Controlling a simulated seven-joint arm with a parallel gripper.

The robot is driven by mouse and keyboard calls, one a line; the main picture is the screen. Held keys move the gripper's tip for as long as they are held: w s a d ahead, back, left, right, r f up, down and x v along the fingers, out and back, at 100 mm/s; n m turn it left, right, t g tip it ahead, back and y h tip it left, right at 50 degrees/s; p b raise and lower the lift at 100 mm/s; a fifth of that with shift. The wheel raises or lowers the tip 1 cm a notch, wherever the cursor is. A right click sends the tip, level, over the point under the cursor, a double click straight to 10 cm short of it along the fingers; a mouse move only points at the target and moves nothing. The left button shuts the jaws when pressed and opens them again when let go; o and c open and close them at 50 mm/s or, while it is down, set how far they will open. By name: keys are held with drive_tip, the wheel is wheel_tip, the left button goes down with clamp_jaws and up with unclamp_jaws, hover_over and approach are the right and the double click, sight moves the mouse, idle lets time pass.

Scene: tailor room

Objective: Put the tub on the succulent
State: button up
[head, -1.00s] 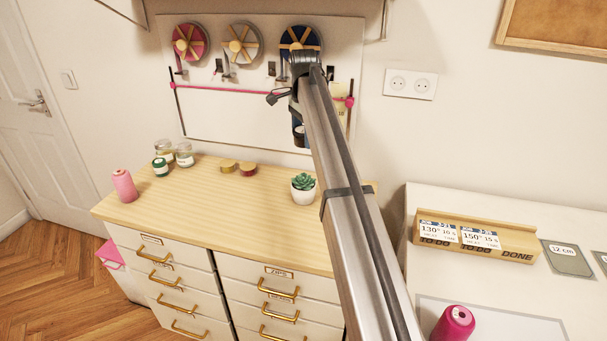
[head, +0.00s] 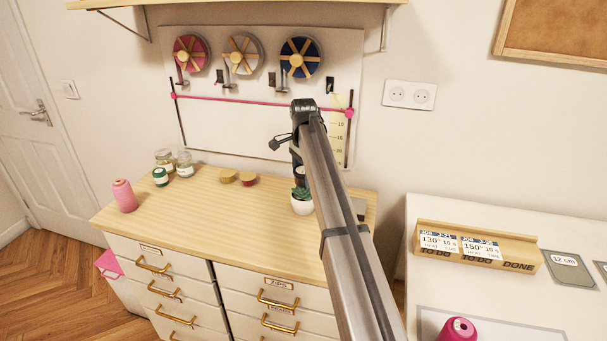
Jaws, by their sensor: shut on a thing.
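The succulent (head: 302,207), a green plant in a small white pot, stands on the wooden cabinet top near its right part. My gripper (head: 299,172) is directly above the succulent in the picture, pointing down, and partly hidden by my arm. It is shut on a small dark thing, apparently the tub, which shows only as a dark patch just over the leaves. I cannot tell whether the held thing touches the plant. The leaves are partly covered.
A pegboard (head: 225,130) with ribbon reels is behind. The cabinet's front middle is clear.

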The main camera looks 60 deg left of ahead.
sight(303, 170)
drive_tip(key=shift+f, duration=0.1)
drive_tip(key=o, duration=1.1)
drive_tip(key=shift+c, duration=0.2)
wheel_tip(303, 170, up, 12)
idle(0.3)
